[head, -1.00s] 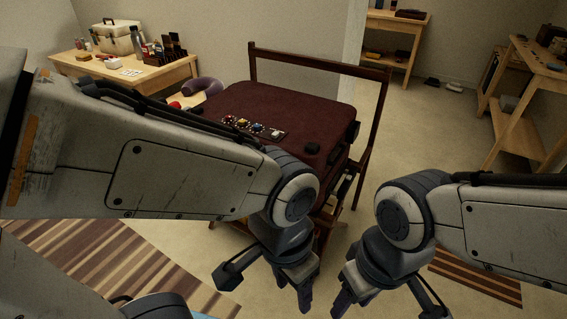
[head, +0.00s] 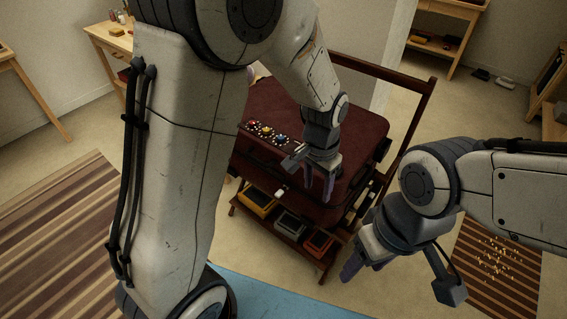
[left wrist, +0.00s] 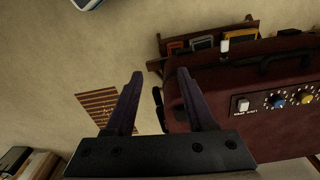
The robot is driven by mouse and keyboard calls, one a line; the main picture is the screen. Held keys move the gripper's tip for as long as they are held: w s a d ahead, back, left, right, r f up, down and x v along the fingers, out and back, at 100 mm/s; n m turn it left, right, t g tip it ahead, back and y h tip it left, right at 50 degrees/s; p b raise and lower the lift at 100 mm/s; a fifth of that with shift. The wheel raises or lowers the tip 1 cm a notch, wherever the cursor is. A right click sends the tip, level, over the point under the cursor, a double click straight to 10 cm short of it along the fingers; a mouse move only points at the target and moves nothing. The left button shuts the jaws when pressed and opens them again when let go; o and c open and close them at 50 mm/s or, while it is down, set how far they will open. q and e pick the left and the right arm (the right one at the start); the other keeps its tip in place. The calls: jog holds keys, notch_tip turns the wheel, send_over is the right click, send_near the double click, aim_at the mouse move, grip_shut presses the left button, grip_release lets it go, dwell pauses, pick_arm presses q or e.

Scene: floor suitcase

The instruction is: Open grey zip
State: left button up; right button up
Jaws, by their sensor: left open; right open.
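The dark red suitcase (head: 350,125) lies on a wooden rack; it also shows at the right of the left wrist view (left wrist: 220,85). A small pale tab (head: 279,193) is at its front side and shows in the left wrist view (left wrist: 225,45); I cannot tell whether it is the grey zip's pull. My left gripper (head: 318,190) is open and empty over the suitcase's front edge, right of the tab. In the left wrist view its fingers (left wrist: 160,73) point towards the suitcase's edge. My right gripper (head: 362,264) is open and empty, low, right of the rack.
A panel with coloured knobs (head: 264,131) is on the suitcase top. The rack's lower shelf holds a yellow tray (head: 257,202), a grey tray (head: 290,223) and an orange tray (head: 319,241). The rack's tall back rail (head: 425,105) stands behind.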

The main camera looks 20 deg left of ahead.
pick_arm(q)
jog(key=w+a+f+p, duration=0.2)
jog(key=w+a+p, duration=0.2)
jog(key=w+a, duration=0.25)
jog(key=n+p, duration=0.1)
jog(key=p, duration=0.3)
send_near(279, 192)
jog(key=f, duration=0.8)
jog(key=shift+w+d, duration=0.1)
jog(key=shift+d, duration=0.15)
pick_arm(e)
notch_tip(279, 192, up, 10)
jog(key=shift+r, duration=0.2)
pick_arm(q)
grip_shut()
